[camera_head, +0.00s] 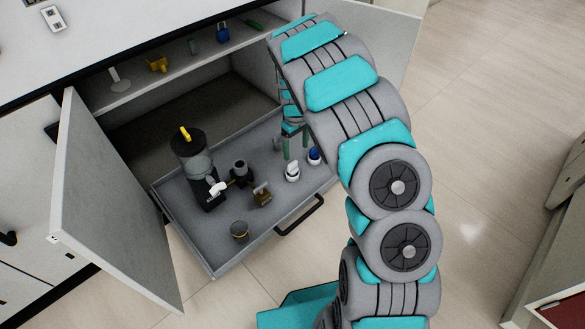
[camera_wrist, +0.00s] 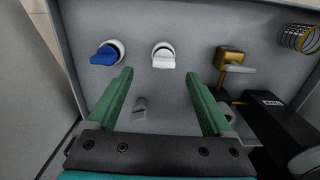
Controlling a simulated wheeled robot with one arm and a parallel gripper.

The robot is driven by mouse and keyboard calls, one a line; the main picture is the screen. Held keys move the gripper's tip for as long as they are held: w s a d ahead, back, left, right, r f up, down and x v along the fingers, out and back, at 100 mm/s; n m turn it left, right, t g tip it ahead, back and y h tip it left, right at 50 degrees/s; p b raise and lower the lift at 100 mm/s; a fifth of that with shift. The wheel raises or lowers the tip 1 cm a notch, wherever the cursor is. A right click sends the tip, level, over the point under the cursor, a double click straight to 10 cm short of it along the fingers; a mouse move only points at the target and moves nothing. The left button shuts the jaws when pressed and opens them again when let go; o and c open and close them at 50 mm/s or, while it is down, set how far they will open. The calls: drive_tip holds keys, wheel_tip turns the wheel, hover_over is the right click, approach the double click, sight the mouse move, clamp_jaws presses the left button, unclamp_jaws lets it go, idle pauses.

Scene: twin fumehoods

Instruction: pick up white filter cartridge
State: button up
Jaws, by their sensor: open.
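A short white piece (camera_head: 292,172), which looks like the white filter cartridge, stands in the pulled-out grey drawer (camera_head: 222,254). In the wrist view the white cartridge (camera_wrist: 163,56) shows just beyond and between my fingertips, apart from them. My gripper (camera_head: 296,146) has green fingers and is low over the drawer, close to the white piece. In the wrist view my gripper (camera_wrist: 160,74) is open with nothing held. A small grey part (camera_wrist: 140,107) shows between the fingers; I cannot tell what it is.
A blue-and-white piece (camera_head: 314,156) stands close beside the cartridge. A brass fitting (camera_head: 262,196), a yellow-banded round part (camera_head: 240,231) and a black canister (camera_head: 188,142) share the drawer. An open cabinet door (camera_head: 115,215) stands left. A shelf (camera_head: 180,58) with small items is above.

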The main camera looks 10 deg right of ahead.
sight(292, 163)
drive_tip(key=shift+w+a+f, duration=0.25)
drive_tip(key=shift+w+f, duration=0.15)
drive_tip(key=shift+f, duration=0.75)
drive_tip(key=shift+s+a+f, duration=0.1)
drive_tip(key=shift+a+f, duration=0.05)
drive_tip(key=shift+f, duration=1.6)
drive_tip(key=shift+s+a+f, duration=0.1)
drive_tip(key=shift+a+f, duration=0.05)
drive_tip(key=shift+f, duration=1.6)
drive_tip(key=shift+c, duration=0.2)
clamp_jaws()
